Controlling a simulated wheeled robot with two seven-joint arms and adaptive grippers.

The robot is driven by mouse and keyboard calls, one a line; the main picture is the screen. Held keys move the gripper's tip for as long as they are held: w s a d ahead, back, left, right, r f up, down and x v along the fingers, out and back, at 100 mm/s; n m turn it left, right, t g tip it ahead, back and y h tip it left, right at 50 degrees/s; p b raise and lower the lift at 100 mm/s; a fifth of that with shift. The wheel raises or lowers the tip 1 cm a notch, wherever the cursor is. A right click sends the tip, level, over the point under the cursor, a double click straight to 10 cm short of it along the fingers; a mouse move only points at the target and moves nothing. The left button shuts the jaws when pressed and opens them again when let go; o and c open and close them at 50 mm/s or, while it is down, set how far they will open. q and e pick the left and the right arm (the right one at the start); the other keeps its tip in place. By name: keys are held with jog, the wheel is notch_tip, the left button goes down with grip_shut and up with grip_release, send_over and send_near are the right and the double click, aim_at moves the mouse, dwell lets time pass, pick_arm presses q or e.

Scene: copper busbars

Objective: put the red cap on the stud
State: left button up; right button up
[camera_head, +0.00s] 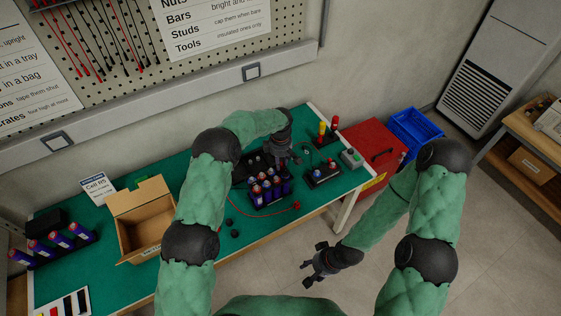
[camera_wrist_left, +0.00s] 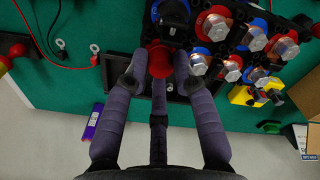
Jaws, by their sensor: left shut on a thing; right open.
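Which stud is meant, and whether the cap touches one, I cannot tell. My right gripper (camera_head: 322,262) is open and empty, off the bench's front edge above the floor.
A cardboard box (camera_head: 140,222) stands at the left of the bench (camera_head: 100,190).

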pick_arm(q)
jog(key=shift+f, duration=0.25)
jog(key=o, duration=1)
jog(key=shift+r, duration=0.1)
jog(key=shift+r+p, duration=0.65)
jog(key=shift+r, duration=2.3)
